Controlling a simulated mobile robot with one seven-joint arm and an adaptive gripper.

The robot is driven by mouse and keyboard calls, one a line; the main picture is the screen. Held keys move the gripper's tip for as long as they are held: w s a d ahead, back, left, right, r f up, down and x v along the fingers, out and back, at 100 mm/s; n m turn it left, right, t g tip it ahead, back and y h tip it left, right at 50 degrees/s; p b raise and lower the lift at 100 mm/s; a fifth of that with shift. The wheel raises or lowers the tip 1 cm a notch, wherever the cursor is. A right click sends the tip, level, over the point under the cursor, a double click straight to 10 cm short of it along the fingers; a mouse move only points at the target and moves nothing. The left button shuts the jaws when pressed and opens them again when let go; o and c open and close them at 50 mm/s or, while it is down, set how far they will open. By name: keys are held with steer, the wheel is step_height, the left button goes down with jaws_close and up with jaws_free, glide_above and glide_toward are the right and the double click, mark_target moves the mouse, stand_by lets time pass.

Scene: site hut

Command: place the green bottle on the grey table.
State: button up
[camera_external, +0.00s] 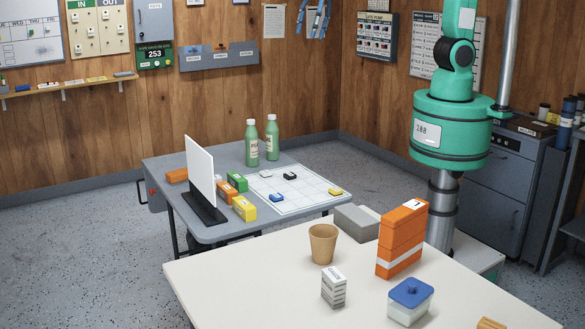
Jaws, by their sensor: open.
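Two green bottles with white caps stand upright on the grey table (168,165), near its back edge. The left green bottle (251,145) and the right green bottle (272,140) are close together, with a small gap between them. My arm rises at the right and leaves the picture at the top. My gripper is not in view.
On the grey table are a white upright panel (199,170), several coloured boxes and a white grid sheet (312,185) with small blocks. A cream table (230,290) in front bears a cup (323,244), orange stack (402,240), small carton (334,288) and blue-lidded tub (410,295).

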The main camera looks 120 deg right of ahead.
steer(key=s+a+r+n+t, duration=0.1)
steer(key=s+a, duration=0.4)
steer(key=s, duration=0.3)
steer(key=s+a+r+n+t, duration=0.1)
steer(key=s+a+r+n, duration=0.1)
steer(key=s+a, duration=0.4)
steer(key=s+a+r+n, duration=0.2)
steer(key=s+a, duration=0.4)
steer(key=s, duration=0.6)
steer(key=shift+s+a+r+t+y, duration=0.15)
steer(key=shift+s+r+t+y, duration=0.1)
steer(key=shift+t+y, duration=0.15)
steer(key=shift+w, duration=0.1)
step_height(320, 180, down, 7)
steer(key=b, duration=0.7)
